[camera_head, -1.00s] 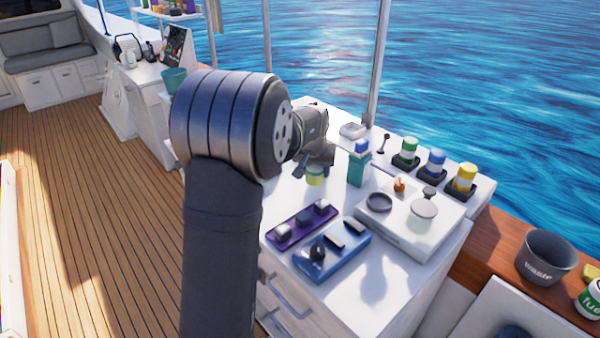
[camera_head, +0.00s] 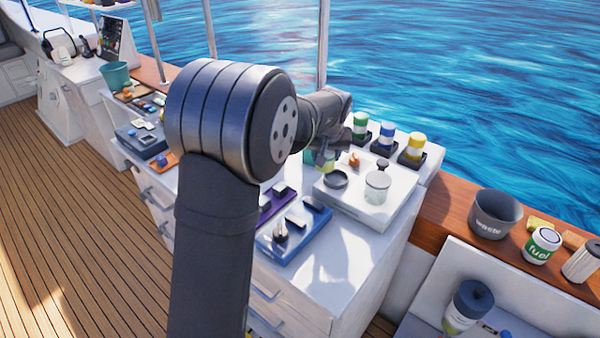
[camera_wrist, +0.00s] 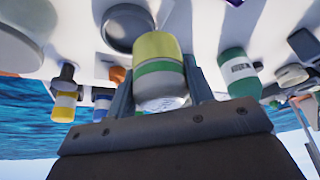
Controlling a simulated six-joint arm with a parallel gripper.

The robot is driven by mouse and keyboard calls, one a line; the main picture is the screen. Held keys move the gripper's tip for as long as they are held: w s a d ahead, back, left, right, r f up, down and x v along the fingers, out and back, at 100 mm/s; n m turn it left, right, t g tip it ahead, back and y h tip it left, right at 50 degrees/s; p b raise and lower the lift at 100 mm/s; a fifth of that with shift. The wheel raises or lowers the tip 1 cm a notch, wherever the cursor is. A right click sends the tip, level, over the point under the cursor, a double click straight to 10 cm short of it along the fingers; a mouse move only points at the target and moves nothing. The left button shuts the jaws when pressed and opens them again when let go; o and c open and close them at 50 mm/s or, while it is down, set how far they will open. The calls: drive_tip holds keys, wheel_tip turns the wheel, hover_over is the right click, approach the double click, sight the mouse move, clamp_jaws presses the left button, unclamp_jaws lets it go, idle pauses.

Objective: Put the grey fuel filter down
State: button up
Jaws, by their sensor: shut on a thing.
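My gripper (camera_head: 322,152) is shut on a small canister with a yellow end, a green band and a pale lower part. The canister shows in the wrist view (camera_wrist: 158,65), between both fingers, and partly in the head view (camera_head: 326,165). Its colours are not plain grey, so I cannot confirm it as the grey fuel filter. It is held behind the round dark dish (camera_head: 335,180) on the white tray (camera_head: 345,205). I cannot tell whether it touches anything below. A dark-capped filter-like canister (camera_head: 468,303) stands at the lower right.
Green (camera_head: 360,124), blue (camera_head: 384,138) and yellow (camera_head: 413,150) bottles stand behind the tray. A teal bottle (camera_wrist: 237,75) is close beside the gripper. A blue tray (camera_head: 295,238) lies in front. A waste bin (camera_head: 494,214) and fuel can (camera_head: 541,246) stand right.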

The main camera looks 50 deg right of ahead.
drive_tip(key=w+f, duration=0.1)
drive_tip(key=w, duration=0.2)
drive_tip(key=w+f, duration=0.2)
drive_tip(key=w, duration=0.1)
drive_tip(key=w+f, duration=0.2)
drive_tip(key=w, duration=0.1)
drive_tip(key=shift+w+d+f, duration=0.15)
drive_tip(key=shift+f, duration=2.1)
drive_tip(key=shift+f, duration=0.2)
drive_tip(key=o, duration=1.1)
drive_tip(key=shift+r, duration=0.1)
drive_tip(key=v, duration=1.2)
drive_tip(key=shift+r, duration=0.1)
